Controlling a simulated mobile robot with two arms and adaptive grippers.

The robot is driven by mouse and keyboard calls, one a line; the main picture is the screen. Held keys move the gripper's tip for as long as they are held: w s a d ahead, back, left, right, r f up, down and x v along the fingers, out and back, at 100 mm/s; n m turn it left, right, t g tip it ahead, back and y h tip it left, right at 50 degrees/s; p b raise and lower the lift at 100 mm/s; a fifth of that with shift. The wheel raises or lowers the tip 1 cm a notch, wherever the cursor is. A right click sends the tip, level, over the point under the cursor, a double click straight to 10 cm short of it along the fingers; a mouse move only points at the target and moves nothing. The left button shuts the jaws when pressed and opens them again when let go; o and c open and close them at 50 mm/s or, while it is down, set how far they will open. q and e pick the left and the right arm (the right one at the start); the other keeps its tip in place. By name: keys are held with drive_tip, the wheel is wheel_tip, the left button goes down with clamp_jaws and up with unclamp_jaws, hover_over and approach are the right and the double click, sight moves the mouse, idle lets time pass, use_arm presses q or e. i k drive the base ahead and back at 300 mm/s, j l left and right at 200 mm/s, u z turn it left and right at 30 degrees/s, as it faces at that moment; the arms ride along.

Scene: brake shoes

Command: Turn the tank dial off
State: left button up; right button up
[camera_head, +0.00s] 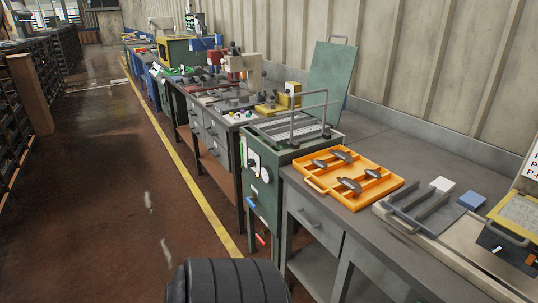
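The tank (264,205) is a green cabinet in the middle of the view, at the near end of a row of benches. Its green lid (328,80) stands open, and a metal basket frame (300,118) rises from its top. Neither of my grippers is in view.
An orange tray (318,187) with several dark brake shoes (341,155) sits on the grey bench right of the tank. Small coloured handles stick out low on the tank. The brown floor (110,190) left of it is clear.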

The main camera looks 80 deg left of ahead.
sight(251, 163)
drive_tip(key=u, duration=2.5)
drive_tip(key=i+j, duration=0.05)
